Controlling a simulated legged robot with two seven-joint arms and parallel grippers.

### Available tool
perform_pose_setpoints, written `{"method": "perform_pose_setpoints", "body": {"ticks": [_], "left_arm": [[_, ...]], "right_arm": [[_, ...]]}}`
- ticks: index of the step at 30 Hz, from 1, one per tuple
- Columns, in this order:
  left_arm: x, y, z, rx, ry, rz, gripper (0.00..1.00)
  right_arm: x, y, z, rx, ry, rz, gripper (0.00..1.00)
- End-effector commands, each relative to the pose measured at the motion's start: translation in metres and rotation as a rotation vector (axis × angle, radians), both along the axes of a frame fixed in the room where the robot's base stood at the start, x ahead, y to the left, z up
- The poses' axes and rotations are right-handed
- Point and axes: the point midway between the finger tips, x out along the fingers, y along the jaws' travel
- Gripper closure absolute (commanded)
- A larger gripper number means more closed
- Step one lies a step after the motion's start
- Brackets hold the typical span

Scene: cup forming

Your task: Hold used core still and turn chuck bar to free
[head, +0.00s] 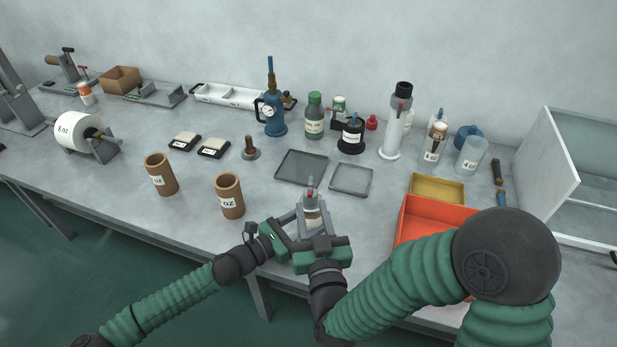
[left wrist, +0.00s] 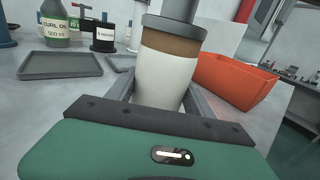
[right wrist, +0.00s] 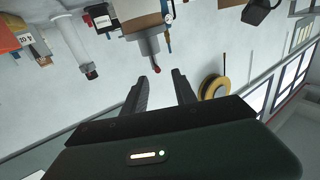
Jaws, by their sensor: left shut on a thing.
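The used core (head: 313,222) is at the front edge of the bench. In the left wrist view the core (left wrist: 166,72) is white with a brown upper band, upright below a grey chuck (left wrist: 174,26). My left gripper (head: 300,218) is shut on it, with a finger on each side. The chuck bar (head: 310,183) stands above, with a red tip; its red-tipped grey end also shows in the right wrist view (right wrist: 151,45). My right gripper (head: 319,238) is in front of the core. Its fingers (right wrist: 160,82) are open and empty, and the bar is beyond them.
An orange bin (head: 408,214) stands close on the right, partly hidden by my right arm. Two grey trays (head: 301,166) (head: 351,180) lie behind the core. Two brown cardboard tubes (head: 160,174) (head: 229,195) stand on the left, with free bench between.

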Motion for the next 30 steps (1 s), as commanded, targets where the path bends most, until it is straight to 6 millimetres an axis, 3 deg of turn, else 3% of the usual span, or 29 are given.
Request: {"method": "perform_pose_setpoints", "body": {"ticks": [5, 12, 18, 29, 30], "left_arm": [[0.000, 0.000, 0.001, -0.001, 0.000, -0.001, 0.84], [0.000, 0.001, 0.001, -0.002, 0.000, 0.000, 0.84], [0.000, 0.001, 0.001, -0.001, -0.001, 0.000, 0.84], [0.000, 0.001, 0.001, -0.001, -0.001, 0.001, 0.84], [0.000, 0.001, 0.001, -0.001, -0.001, 0.001, 0.84]], "right_arm": [[0.011, -0.008, -0.010, -0.018, 0.027, -0.018, 0.67], [0.067, 0.001, -0.010, -0.014, 0.027, -0.019, 0.67], [0.104, 0.008, -0.010, -0.015, 0.027, -0.016, 0.67], [0.115, 0.010, -0.009, -0.017, 0.027, -0.014, 0.67], [0.115, 0.010, -0.009, -0.017, 0.027, -0.014, 0.70]]}}
